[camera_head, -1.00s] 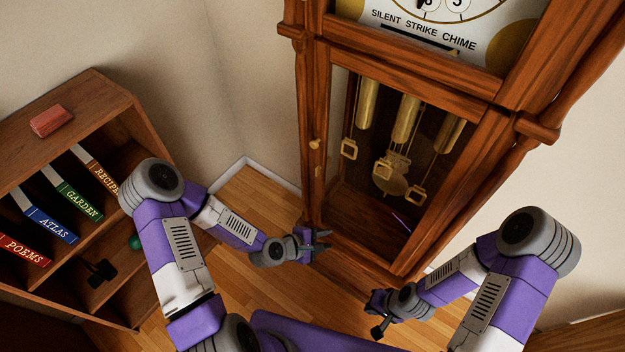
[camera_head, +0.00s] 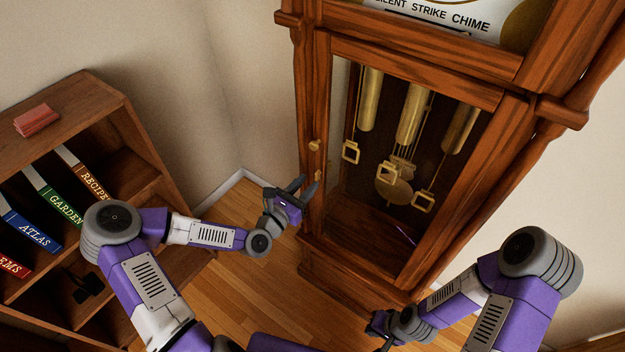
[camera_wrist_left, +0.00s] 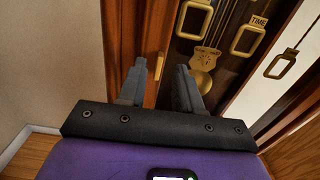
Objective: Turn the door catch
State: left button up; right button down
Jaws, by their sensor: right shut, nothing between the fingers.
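The tall wooden clock case has a glazed door (camera_head: 420,90) that looks closed. My right gripper (camera_head: 376,330) is shut and empty, low in front of the case.
Brass weights (camera_head: 409,113) and a pendulum (camera_head: 391,190) hang behind the glass. A bookcase (camera_head: 70,95) with several books and a red object (camera_head: 37,120) on top stands at the left. Wooden floor (camera_head: 225,285) shows between bookcase and clock.

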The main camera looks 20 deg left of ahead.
aim_at(316, 175)
pick_arm(q)
jog(key=x, duration=0.3)
jog(key=shift+w+d, duration=0.1)
jog(key=shift+w, duration=0.2)
grip_shut()
